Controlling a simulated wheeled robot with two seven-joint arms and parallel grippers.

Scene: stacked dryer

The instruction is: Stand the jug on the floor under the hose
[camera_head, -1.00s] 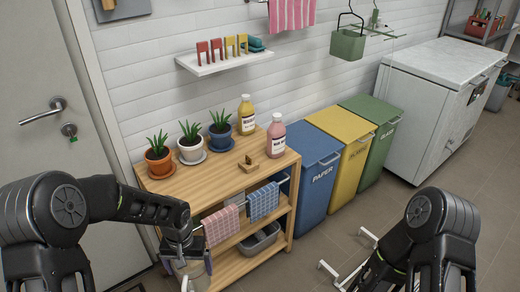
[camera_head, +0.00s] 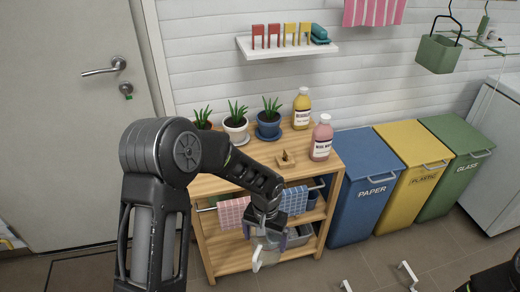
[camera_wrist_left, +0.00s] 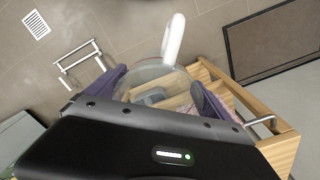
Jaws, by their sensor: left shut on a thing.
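A clear jug with a white handle (camera_head: 257,258) hangs in my left gripper (camera_head: 272,230), in front of the wooden shelf unit and above the floor. In the left wrist view the jug (camera_wrist_left: 150,73) sits between the purple fingers of my left gripper (camera_wrist_left: 160,95), its handle pointing away toward the floor. The gripper is shut on the jug. Much of the jug is hard to make out in the head view. I cannot make out a hose in any frame. My right gripper is out of view; only a bit of that arm shows at the lower right.
The wooden shelf unit (camera_head: 217,262) carries plants, bottles and towels. Blue (camera_head: 352,215), yellow (camera_head: 400,197) and green (camera_head: 450,190) bins stand to its right. White metal bars (camera_head: 408,272) lie low on the floor. Bare floor (camera_head: 440,250) shows before the bins.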

